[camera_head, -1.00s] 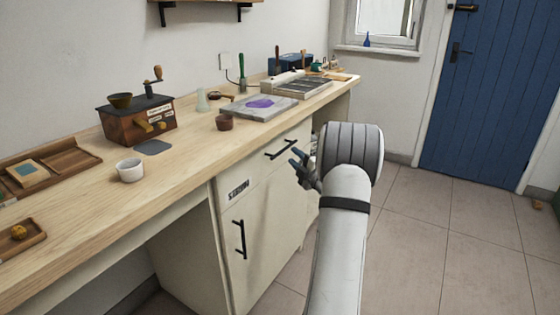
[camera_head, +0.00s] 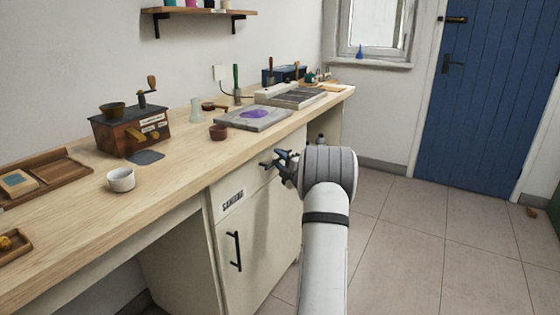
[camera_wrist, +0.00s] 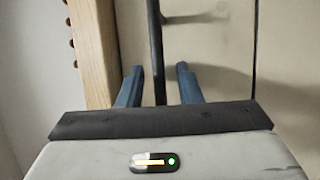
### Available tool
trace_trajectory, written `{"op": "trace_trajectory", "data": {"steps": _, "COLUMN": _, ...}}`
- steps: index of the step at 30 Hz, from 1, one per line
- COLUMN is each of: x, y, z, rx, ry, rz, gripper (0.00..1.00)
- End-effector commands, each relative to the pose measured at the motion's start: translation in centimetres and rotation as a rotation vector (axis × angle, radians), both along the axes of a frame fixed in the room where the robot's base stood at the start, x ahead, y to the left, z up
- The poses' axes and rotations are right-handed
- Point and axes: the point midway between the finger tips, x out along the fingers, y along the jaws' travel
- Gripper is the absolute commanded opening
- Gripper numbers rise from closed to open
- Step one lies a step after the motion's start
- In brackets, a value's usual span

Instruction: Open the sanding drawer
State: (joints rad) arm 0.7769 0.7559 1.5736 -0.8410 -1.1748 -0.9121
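The sanding drawer (camera_head: 240,187) is a cream front under the worktop, labelled "SANDING" (camera_head: 232,199), and looks shut. Its black bar handle (camera_head: 265,165) is partly hidden by my gripper in the head view. My gripper (camera_head: 279,158) is at the handle's right part. In the wrist view the dark handle bar (camera_wrist: 155,35) runs between the two blue fingers of my gripper (camera_wrist: 160,67), with a gap on each side. The fingers are open and do not appear to touch the bar.
A cupboard door with a vertical black handle (camera_head: 235,250) is below the drawer. The wooden worktop (camera_head: 185,170) edge runs close beside my gripper.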

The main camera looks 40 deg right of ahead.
Motion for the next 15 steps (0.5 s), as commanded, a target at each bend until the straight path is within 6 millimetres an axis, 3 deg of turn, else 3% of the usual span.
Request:
{"op": "trace_trajectory", "data": {"steps": 12, "x": -0.08, "y": -0.08, "z": -0.01, "rx": 0.0, "ry": 0.0, "rz": -0.001, "gripper": 0.0}}
{"op": "trace_trajectory", "data": {"steps": 15, "x": -0.1, "y": -0.1, "z": -0.01, "rx": 0.0, "ry": 0.0, "rz": -0.002, "gripper": 0.0}}
